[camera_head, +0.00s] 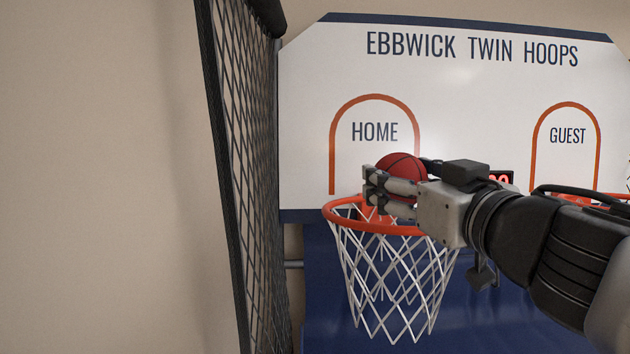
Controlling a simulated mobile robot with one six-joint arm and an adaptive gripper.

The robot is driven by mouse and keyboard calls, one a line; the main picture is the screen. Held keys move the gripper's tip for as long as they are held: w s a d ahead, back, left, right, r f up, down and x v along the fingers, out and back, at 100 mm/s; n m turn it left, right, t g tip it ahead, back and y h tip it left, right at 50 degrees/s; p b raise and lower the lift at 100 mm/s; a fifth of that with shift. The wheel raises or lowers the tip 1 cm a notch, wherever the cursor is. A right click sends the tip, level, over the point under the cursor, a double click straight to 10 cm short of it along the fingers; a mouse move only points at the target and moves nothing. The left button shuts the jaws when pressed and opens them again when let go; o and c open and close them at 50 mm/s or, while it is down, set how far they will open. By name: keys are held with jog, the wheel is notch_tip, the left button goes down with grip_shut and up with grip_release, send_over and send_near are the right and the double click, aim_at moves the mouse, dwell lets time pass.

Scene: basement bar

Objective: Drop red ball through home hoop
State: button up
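The red ball (402,166) with dark seams is at the fingers of my gripper (378,187), whose near fingers cover its lower part. My gripper reaches in from the right and appears shut on the ball. The ball is over or just above the home hoop (345,221), an orange rim with a white net (385,270) hanging below it. The gripper and wrist hide the right part of the rim. The net looks empty. The word HOME (375,132) is on the backboard behind, inside an orange arch.
The white backboard (470,90) reads EBBWICK TWIN HOOPS. The guest hoop (577,200) is at the right, partly behind my arm. A black mesh side panel (240,150) stands close on the left. A red-digit display (500,178) is mostly hidden behind my gripper.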

jog(key=w+b, duration=0.3)
jog(key=w, duration=0.9)
jog(key=shift+f+b, duration=0.35)
jog(key=shift+f, duration=0.05)
jog(key=o, duration=1.1)
jog(key=shift+o, duration=0.2)
jog(key=shift+s, duration=0.1)
jog(key=v, duration=0.7)
jog(key=shift+s, duration=0.2)
